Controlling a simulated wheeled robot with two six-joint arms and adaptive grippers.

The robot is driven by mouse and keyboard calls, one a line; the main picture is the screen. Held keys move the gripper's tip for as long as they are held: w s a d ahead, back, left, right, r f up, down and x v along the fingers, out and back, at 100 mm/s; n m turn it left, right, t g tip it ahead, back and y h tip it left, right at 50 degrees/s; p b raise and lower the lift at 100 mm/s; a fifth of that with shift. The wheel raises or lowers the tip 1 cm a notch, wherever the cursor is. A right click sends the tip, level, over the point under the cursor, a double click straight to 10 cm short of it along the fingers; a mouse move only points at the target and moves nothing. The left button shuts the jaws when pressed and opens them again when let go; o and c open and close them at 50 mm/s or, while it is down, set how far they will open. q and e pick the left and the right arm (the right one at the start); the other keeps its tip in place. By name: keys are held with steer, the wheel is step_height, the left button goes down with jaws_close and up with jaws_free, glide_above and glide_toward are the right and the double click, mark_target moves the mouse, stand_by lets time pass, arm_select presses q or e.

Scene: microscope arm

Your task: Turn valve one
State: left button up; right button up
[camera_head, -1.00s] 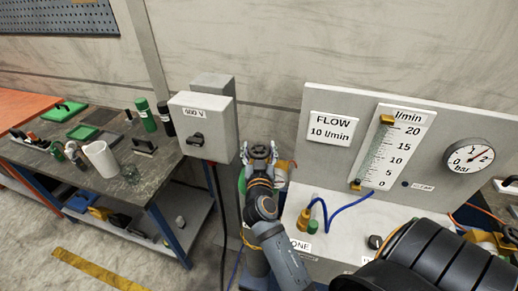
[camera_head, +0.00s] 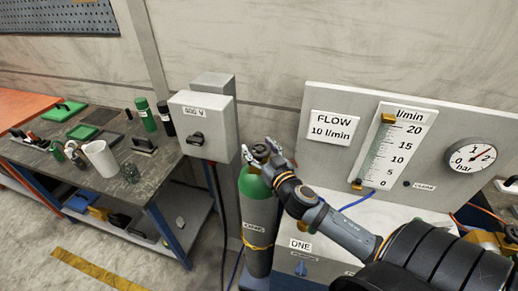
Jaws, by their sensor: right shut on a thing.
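A gas cylinder with a green shoulder (camera_head: 254,188) and a grey body labelled ONE stands upright left of the flow panel. Its dark valve top (camera_head: 260,151) shows partly between my gripper fingers. My right gripper (camera_head: 259,154) is shut on this valve, with its arm coming in from the lower right. My left gripper is not in view.
The flow panel (camera_head: 290,155) carries a FLOW 10 l/min sign, a flow tube (camera_head: 372,155) with its float near 0, and a round bar gauge (camera_head: 478,158). A grey 400 V box (camera_head: 203,125) hangs close left of the cylinder. A cluttered workbench (camera_head: 165,165) stands further left.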

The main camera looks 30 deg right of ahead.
mark_target(265, 157)
stand_by(0.3)
steer(key=o, duration=1.1)
steer(key=shift+o, duration=0.3)
steer(key=s, duration=0.6)
steer(key=shift+s+a, duration=0.25)
steer(key=shift+s, duration=0.1)
steer(key=shift+s+a, duration=0.1)
steer(key=shift+s, duration=0.25)
